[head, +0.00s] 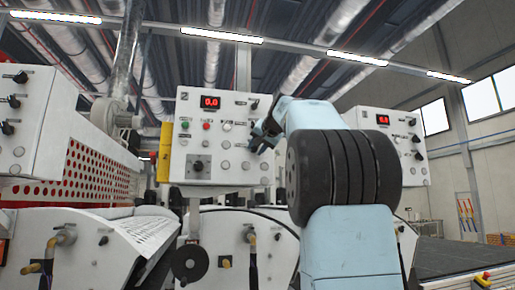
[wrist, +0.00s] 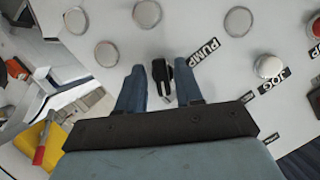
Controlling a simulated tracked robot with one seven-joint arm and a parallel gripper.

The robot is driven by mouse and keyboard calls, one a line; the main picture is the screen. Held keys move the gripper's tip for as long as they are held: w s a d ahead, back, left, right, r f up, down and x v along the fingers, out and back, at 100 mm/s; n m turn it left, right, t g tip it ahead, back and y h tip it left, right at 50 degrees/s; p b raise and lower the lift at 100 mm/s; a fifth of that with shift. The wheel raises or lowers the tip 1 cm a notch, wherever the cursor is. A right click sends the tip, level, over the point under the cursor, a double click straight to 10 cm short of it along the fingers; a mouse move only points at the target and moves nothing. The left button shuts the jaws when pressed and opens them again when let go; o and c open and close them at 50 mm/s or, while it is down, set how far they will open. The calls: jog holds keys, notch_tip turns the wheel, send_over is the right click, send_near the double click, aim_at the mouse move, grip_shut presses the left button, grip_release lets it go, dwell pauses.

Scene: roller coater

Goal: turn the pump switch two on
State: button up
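A black switch knob (wrist: 161,74) beside a PUMP label (wrist: 202,53) sits on a white control panel in the wrist view. My gripper (wrist: 160,84) is open, with one blue finger on each side of this knob; I cannot tell whether they touch it. In the head view my gripper (head: 262,136) is at the right edge of the middle panel (head: 215,165), and my arm hides part of that edge. A mark that looks like a 2 is at this panel's top left. The switch itself is hidden by my gripper in the head view.
The middle panel has a red display (head: 210,102), buttons and another black knob (head: 198,166). Similar panels stand at left (head: 25,125) and right (head: 383,140). In the wrist view, round buttons and a JOG label (wrist: 273,80) surround the knob.

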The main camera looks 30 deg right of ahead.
jog(key=shift+o, duration=0.3)
jog(key=shift+s, duration=0.1)
jog(key=v, duration=1.3)
jog(key=shift+s, duration=0.25)
jog(key=shift+r, duration=0.1)
jog(key=s+a+f+n+g+y, duration=0.1)
jog(key=s+a+f+g, duration=0.3)
jog(key=f, duration=0.6)
jog(key=s+a+f+n+t, duration=0.1)
jog(key=a+f, duration=0.4)
jog(key=f, duration=0.4)
jog(key=s+a+f+n+g+y, duration=0.1)
jog(key=s+a+f+n+g, duration=0.3)
jog(key=f, duration=0.6)
jog(key=s+a+f, duration=0.2)
jog(key=s+f, duration=0.2)
jog(key=f, duration=0.4)
jog(key=s+a+f+n+g, duration=0.1)
jog(key=s+f, duration=0.3)
jog(key=f, duration=0.4)
jog(key=s+a+f+h, duration=0.1)
jog(key=s+a+f, duration=0.3)
jog(key=f, duration=0.4)
jog(key=shift+f+g, duration=0.3)
jog(key=shift+f, duration=0.05)
